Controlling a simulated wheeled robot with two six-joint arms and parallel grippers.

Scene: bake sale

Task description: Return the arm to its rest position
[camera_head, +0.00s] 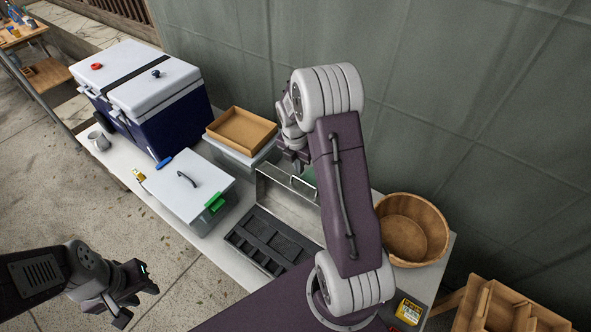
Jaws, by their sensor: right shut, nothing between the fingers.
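My right arm rises from the bottom centre and bends over the table. Its gripper (294,160) points down above the area between the tan tray and the open metal box, partly hidden by its own wrist. It is shut and holds nothing. My left gripper (140,302) is at the lower left, over the paved floor in front of the table. Its fingers look apart, with nothing between them.
On the white table (232,277) stand a blue cooler (170,112), a lidded grey box (176,186), a tan tray (243,128), an open metal box (290,205), a dark compartment tray (268,243) and a wooden bowl (412,228). A wooden crate (510,306) is lower right. A wall stands behind.

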